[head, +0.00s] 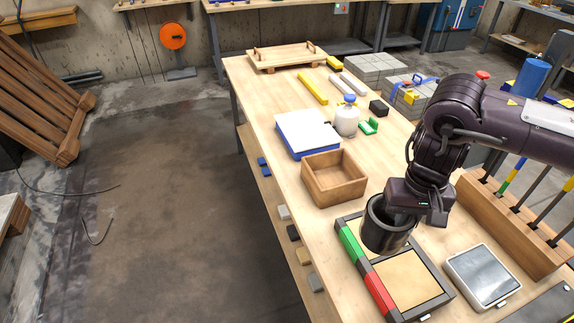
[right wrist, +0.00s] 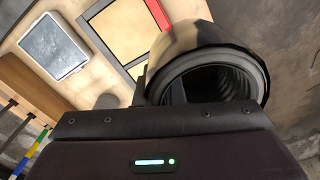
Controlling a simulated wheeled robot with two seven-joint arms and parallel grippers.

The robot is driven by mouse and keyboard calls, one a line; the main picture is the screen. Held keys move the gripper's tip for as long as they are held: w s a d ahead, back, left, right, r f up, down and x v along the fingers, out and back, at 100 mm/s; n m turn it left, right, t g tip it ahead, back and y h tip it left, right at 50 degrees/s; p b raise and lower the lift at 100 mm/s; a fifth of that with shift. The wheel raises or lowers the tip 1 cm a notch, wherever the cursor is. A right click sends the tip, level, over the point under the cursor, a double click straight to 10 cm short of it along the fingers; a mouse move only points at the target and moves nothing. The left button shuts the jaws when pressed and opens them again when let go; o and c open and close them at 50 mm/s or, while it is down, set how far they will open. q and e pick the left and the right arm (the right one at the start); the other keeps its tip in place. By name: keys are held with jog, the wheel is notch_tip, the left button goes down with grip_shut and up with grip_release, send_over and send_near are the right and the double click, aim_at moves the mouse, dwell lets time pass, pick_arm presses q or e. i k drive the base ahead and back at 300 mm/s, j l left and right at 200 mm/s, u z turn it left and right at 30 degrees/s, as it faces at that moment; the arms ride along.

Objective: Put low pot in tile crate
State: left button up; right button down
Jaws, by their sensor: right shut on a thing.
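The low pot (head: 383,232) is a dark grey, round, open vessel with a lighter band. My right gripper (head: 402,211) is shut on its wall and holds it over the divided tray, apparently above the surface. In the right wrist view the pot (right wrist: 258,75) shows its open mouth and dark ribbed inside; the fingertips are largely hidden. An open, empty wooden box (head: 322,191), which looks like the tile crate, stands on the bench to the left of and behind the pot. My left gripper is not in view.
The divided tray (head: 437,285) has a green and a red strip. A grey-screened device (head: 482,275) and a wooden tool rack (head: 505,222) lie to the right. A white-topped blue case (head: 306,134) and a white bottle (head: 347,119) stand behind the box.

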aim_at(332, 184)
jog(key=i+j+u, duration=0.1)
jog(key=i+j, duration=0.15)
jog(key=i, duration=0.2)
jog(key=i+j+u, duration=0.1)
jog(key=i+j, duration=0.15)
jog(key=i, duration=0.2)
